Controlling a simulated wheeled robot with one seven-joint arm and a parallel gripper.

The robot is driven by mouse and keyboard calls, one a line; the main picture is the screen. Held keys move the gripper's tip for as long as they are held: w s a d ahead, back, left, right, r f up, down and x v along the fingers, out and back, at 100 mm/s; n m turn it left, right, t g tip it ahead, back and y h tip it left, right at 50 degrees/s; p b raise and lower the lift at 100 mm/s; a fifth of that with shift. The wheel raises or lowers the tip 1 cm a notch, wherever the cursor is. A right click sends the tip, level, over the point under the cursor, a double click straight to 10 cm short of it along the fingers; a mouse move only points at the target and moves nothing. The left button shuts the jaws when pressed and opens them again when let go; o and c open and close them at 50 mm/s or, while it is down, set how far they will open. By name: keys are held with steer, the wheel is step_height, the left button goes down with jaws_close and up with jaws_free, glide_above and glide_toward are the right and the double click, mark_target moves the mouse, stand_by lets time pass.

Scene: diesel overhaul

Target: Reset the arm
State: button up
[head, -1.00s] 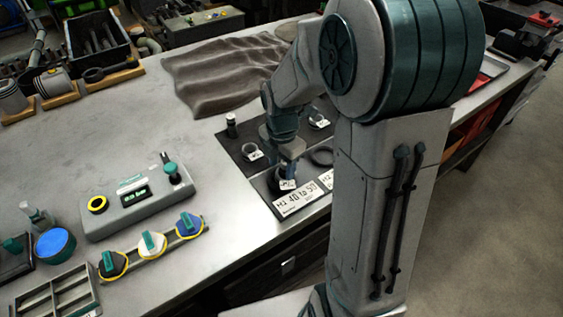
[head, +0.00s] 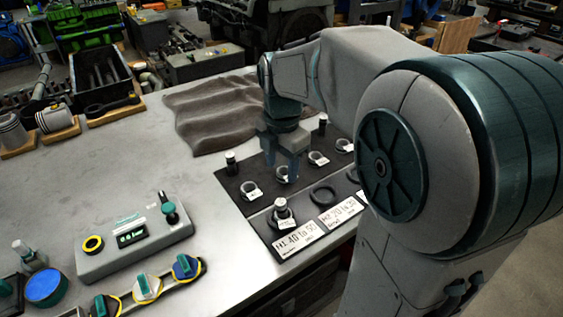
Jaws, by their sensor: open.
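My arm reaches in from the right over the workbench (head: 150,140). My gripper (head: 282,172) points down with its fingers apart, above the back row of a dark mat (head: 232,184). Rings with white tags lie on the mat, one (head: 250,190) left of my gripper and another (head: 318,159) right of it. A tagged ring with a dark-topped piece (head: 281,211) sits in the front section, clear of my fingers. A plain dark ring (head: 323,196) lies beside it. A tagged ring (head: 281,175) is right by my fingertips; I cannot tell whether they touch it.
A grey tester box (head: 135,240) with a small screen stands at front left, several coloured knobbed gauges before it. A crumpled brown cloth (head: 215,110) lies behind the mat. White printed cards (head: 298,238) line the mat's front. The bench's left middle is clear.

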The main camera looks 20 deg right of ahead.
stand_by(0.6)
steer(key=s+f+m+t, duration=0.2)
steer(key=s+m, duration=1.1)
steer(key=m, duration=1)
steer(key=shift+s+f+m+t, duration=0.3)
steer(key=shift+s+f, duration=0.05)
steer(key=shift+f, duration=0.4)
